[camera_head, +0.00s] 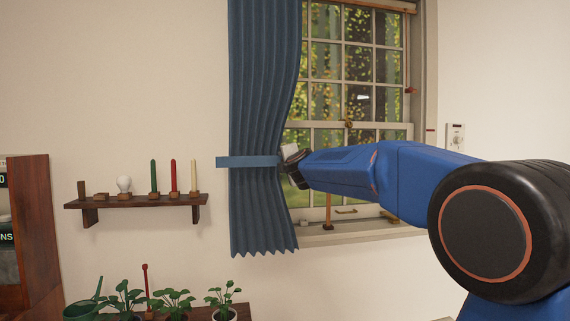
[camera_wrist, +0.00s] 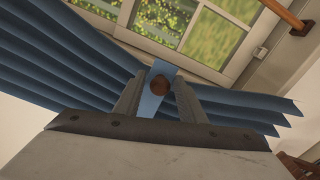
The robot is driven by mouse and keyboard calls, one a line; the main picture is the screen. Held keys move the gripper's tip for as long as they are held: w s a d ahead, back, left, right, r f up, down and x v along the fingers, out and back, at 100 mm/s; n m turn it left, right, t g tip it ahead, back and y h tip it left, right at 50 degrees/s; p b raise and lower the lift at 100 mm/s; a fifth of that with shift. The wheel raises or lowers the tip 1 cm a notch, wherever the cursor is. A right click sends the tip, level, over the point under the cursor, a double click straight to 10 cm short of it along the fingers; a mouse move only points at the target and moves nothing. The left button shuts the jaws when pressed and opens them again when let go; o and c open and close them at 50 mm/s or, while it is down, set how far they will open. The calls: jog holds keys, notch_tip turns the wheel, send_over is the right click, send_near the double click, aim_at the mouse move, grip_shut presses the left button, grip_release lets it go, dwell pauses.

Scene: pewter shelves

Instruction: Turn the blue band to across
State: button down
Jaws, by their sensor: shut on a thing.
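The blue band (camera_head: 249,162) lies level across the gathered blue curtain (camera_head: 262,100) in the head view. My gripper (camera_head: 290,160) is at the band's right end, in front of the window side of the curtain. In the wrist view the band (camera_wrist: 151,103) runs between the two fingers of my gripper (camera_wrist: 158,88), with a round brown knob (camera_wrist: 160,85) on it. The fingers are shut on this end. The far end of the band is hidden in the wrist view.
The window (camera_head: 355,80) is behind my arm, with small things on its sill (camera_head: 350,234). A wall shelf (camera_head: 140,202) with candles and a bulb is at left. Potted plants (camera_head: 173,301) stand below. A wall box (camera_head: 456,137) is at right.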

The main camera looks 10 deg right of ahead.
jog(key=c, duration=1.5)
grip_release()
jog(key=shift+a, duration=0.15)
jog(key=s, duration=1.7)
jog(key=shift+s+a, duration=0.2)
